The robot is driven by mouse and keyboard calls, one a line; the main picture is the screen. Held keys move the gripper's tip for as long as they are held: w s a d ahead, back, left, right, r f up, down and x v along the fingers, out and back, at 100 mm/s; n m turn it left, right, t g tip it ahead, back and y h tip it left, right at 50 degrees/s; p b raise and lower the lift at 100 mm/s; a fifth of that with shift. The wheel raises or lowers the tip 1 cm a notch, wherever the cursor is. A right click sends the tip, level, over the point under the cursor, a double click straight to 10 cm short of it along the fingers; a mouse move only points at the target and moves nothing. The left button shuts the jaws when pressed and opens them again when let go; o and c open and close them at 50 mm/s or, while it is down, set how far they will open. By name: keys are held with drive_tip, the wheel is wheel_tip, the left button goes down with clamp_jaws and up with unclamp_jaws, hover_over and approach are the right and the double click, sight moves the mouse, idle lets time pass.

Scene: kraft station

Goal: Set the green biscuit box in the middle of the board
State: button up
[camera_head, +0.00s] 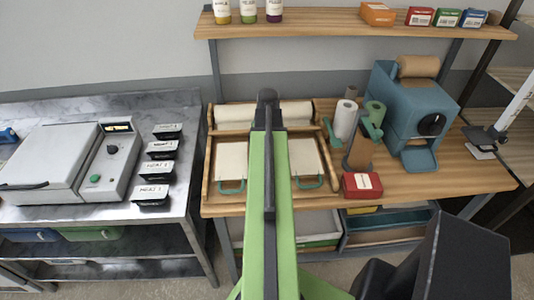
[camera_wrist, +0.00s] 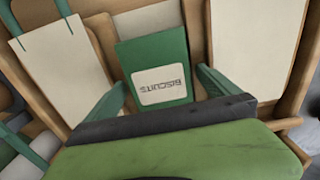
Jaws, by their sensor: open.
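The green biscuit box (camera_wrist: 155,66) shows in the wrist view with its white "BISCUITS" label upside down. It lies between the two teal fingers of my gripper (camera_wrist: 162,80), which are apart, one on each side; I cannot tell whether they touch it. The box appears to be over the middle of the wooden board (camera_wrist: 196,30), between two cream panels; whether it rests there is unclear. In the head view my arm covers the middle of the board (camera_head: 207,185), and the box is hidden. The dark end of my arm (camera_head: 267,98) is at the board's back.
A red box (camera_head: 362,185) stands right of the board, near a paper roll (camera_head: 344,118) and a blue dispenser (camera_head: 408,110). Small boxes, one green (camera_head: 445,17), sit on the upper shelf (camera_head: 310,27). A steel bench (camera_head: 95,215) with a grey machine (camera_head: 110,165) is at left.

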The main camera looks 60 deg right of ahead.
drive_tip(key=shift+r, duration=0.1)
wheel_tip(320, 180, up, 17)
drive_tip(key=p, duration=1.7)
drive_tip(key=shift+r, duration=0.1)
